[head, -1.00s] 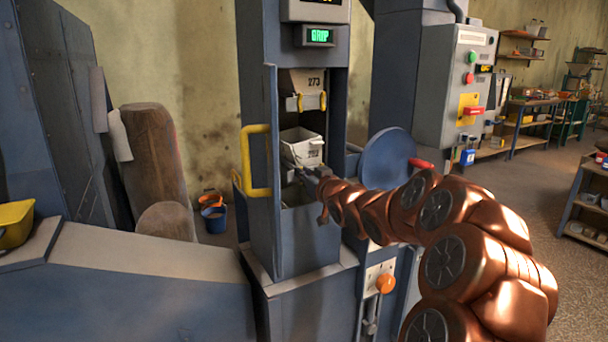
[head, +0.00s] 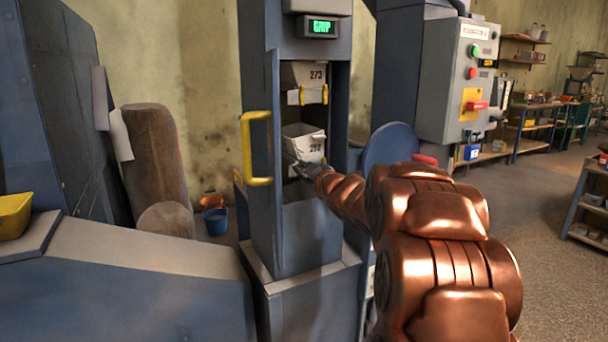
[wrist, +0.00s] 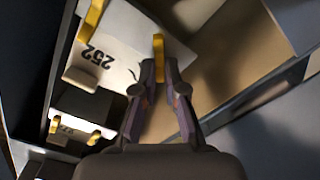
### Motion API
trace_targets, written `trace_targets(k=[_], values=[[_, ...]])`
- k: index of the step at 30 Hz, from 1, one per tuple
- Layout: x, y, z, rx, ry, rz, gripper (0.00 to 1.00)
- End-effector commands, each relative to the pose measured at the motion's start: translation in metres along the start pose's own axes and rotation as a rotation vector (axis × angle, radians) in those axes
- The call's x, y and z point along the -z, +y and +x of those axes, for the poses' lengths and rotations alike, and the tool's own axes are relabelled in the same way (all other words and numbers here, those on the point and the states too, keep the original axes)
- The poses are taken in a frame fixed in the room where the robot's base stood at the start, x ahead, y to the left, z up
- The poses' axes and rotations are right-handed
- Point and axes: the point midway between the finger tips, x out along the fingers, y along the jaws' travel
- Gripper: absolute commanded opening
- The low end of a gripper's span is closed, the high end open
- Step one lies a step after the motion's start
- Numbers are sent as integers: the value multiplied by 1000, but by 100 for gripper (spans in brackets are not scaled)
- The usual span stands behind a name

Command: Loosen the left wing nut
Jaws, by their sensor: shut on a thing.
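The white bucket marked 252 (head: 300,138) hangs in the open elevator shaft, and it also shows in the wrist view (wrist: 118,52), turned nearly upside down there. Its left wing nut, yellow (wrist: 158,48), sits between my fingertips in the wrist view. My gripper (wrist: 161,66) is shut on that wing nut. A second yellow wing nut (wrist: 95,12) shows on the same bucket, clear of my fingers. In the head view my gripper (head: 297,168) reaches into the opening at the bucket's lower left, and the held nut is hidden there.
Another bucket, marked 273 (head: 309,75), hangs above with yellow wing nuts. The open door with a yellow handle (head: 257,148) stands left of the opening. A green display (head: 321,27) is above.

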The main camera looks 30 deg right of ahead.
Motion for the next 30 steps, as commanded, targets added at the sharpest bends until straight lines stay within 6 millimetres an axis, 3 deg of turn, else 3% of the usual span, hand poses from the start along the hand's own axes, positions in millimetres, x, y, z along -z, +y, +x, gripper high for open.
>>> trace_targets(k=[18,30], values=[[-6,-9,0,1,-3,-569,0],[-6,-9,0,0,-4,-797,0]])
